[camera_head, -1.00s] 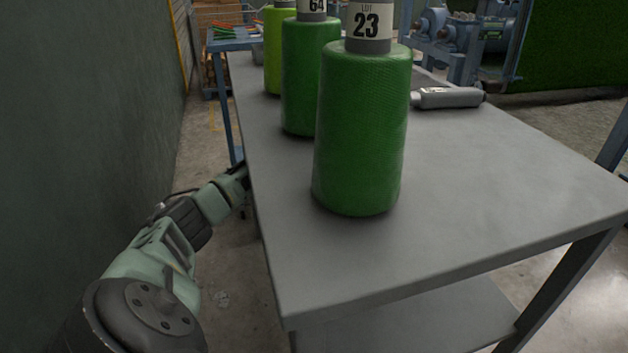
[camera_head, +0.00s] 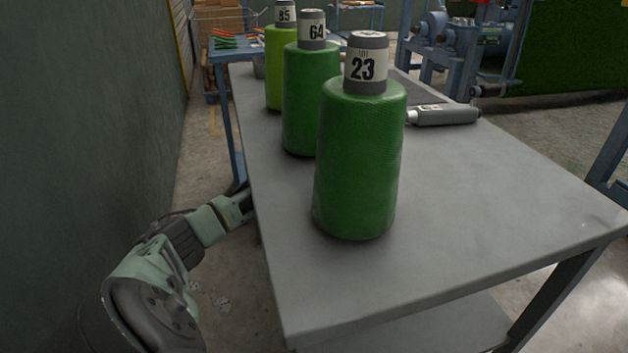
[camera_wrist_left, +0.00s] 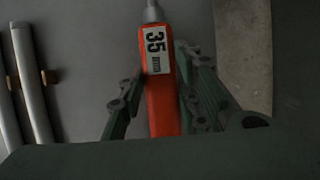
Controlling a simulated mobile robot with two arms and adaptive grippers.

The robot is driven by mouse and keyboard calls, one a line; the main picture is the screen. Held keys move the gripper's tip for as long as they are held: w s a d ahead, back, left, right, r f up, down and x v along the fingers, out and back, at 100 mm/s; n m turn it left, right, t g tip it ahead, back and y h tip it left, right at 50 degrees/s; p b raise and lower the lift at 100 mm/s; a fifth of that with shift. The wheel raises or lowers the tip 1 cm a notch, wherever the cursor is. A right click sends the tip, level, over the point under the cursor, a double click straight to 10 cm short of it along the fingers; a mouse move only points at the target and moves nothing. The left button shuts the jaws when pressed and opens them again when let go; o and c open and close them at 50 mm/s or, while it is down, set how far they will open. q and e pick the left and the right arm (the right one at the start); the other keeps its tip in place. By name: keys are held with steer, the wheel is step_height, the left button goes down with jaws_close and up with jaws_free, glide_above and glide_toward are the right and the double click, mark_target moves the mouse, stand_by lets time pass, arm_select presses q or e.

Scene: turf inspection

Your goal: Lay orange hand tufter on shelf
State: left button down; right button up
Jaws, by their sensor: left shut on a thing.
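The orange hand tufter (camera_wrist_left: 160,100) shows in the left wrist view, with a white label reading 35 and a grey end at the top. My left gripper (camera_wrist_left: 157,82) is shut on it, with one finger on each side. In the head view my left arm (camera_head: 170,245) reaches to the table's left side; the gripper and tufter are hidden behind the table edge there. The lower shelf (camera_head: 425,328) under the tabletop shows at the bottom. My right gripper is not in view.
The grey tabletop (camera_head: 470,200) bears green cones numbered 23 (camera_head: 357,165), 64 (camera_head: 308,100) and 85 (camera_head: 280,65), plus a grey cylindrical tool (camera_head: 445,116). A dark wall (camera_head: 80,120) stands at left. Two grey rods (camera_wrist_left: 28,85) lie over a grey surface (camera_wrist_left: 90,40) in the wrist view.

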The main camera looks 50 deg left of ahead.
arm_select(q)
steer(key=shift+s+d+r+p, duration=0.2)
steer(key=shift+d+r+p, duration=0.1)
steer(key=shift+p, duration=0.15)
steer(key=shift+s+d+p, duration=0.25)
steer(key=shift+d+p, duration=0.25)
steer(key=shift+s+d+p, duration=0.2)
steer(key=shift+d+p, duration=0.25)
steer(key=shift+p, duration=0.05)
steer(key=shift+b+x, duration=0.3)
steer(key=shift+x, duration=0.5)
steer(key=shift+w+a+f, duration=0.1)
steer(key=shift+f, duration=0.15)
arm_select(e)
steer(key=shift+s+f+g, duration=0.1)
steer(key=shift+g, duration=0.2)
arm_select(q)
steer(key=shift+f, duration=0.2)
steer(key=c, duration=1.3)
jaws_free()
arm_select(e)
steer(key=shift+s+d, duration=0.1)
arm_select(q)
steer(key=shift+r, duration=0.15)
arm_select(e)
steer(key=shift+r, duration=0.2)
